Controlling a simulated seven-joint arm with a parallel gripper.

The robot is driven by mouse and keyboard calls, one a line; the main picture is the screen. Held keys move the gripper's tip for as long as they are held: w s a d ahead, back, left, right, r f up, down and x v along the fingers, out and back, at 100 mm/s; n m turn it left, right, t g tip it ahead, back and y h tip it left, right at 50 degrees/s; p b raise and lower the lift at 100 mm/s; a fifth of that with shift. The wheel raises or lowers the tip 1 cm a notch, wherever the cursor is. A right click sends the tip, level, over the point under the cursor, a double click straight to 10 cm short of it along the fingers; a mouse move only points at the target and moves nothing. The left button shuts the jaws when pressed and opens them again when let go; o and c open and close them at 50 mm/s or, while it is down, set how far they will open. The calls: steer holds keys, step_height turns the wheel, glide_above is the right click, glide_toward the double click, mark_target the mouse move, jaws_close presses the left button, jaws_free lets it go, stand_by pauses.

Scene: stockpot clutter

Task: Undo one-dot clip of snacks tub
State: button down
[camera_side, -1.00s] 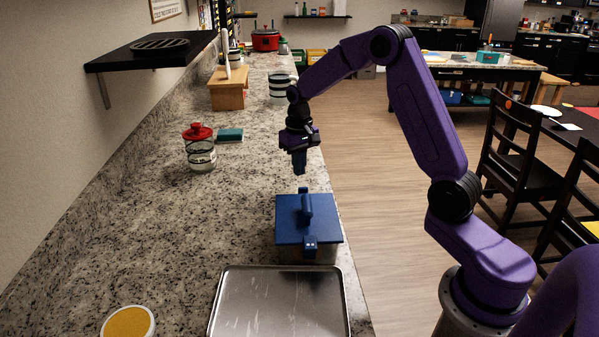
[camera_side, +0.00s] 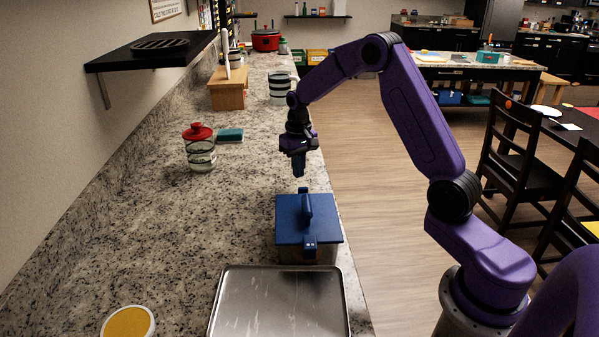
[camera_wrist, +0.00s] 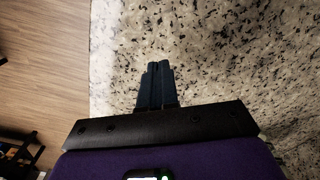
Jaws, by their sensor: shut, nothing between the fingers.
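A tub with a blue lid (camera_side: 294,219) stands on the granite counter, with a raised blue handle (camera_side: 305,204) across the lid. A blue clip (camera_side: 310,243) is on the tub's near side. My gripper (camera_side: 298,172) is shut and empty in the air, above and beyond the tub's far edge. In the wrist view my gripper (camera_wrist: 158,66) points at bare counter with its fingers together. The tub is not in the wrist view.
A metal tray (camera_side: 279,303) lies in front of the tub. A red-lidded jar (camera_side: 200,150) and a teal sponge (camera_side: 230,135) are at the back left. A yellow-topped round thing (camera_side: 129,323) is at the near left. The counter left of the tub is clear.

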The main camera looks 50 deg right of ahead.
steer(key=shift+w+d+f, duration=0.5)
steer(key=shift+w+f, duration=0.05)
steer(key=shift+f, duration=0.2)
step_height(320, 180, up, 9)
steer(key=w+d, duration=0.1)
steer(key=shift+w+d, duration=0.2)
steer(key=shift+d, duration=0.05)
stand_by(0.8)
